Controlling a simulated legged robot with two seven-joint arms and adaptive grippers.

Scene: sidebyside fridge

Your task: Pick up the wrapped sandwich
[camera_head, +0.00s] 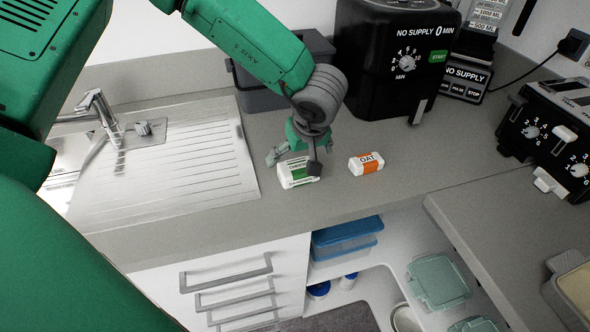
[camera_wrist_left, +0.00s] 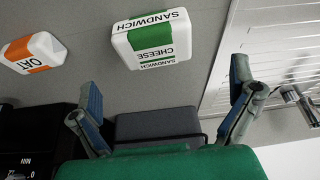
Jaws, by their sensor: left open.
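The wrapped sandwich (camera_head: 297,172) is a white block with a green band, lying on the grey counter to the right of the sink's drainboard. In the left wrist view the sandwich (camera_wrist_left: 152,38) shows the words "cheese" and "sandwich". My left gripper (camera_head: 294,163) is over it, with one finger on each side in the head view. In the wrist view the fingers (camera_wrist_left: 168,95) are wide apart and the sandwich is beyond the tips, between their lines. The gripper is open and empty. My right gripper does not show.
A white and orange oat pack (camera_head: 366,163) lies right of the sandwich; it also shows in the wrist view (camera_wrist_left: 34,53). A grey bin (camera_head: 262,92) and a black appliance (camera_head: 392,60) stand behind. The metal drainboard (camera_head: 180,165) is at left. The counter's front edge is near.

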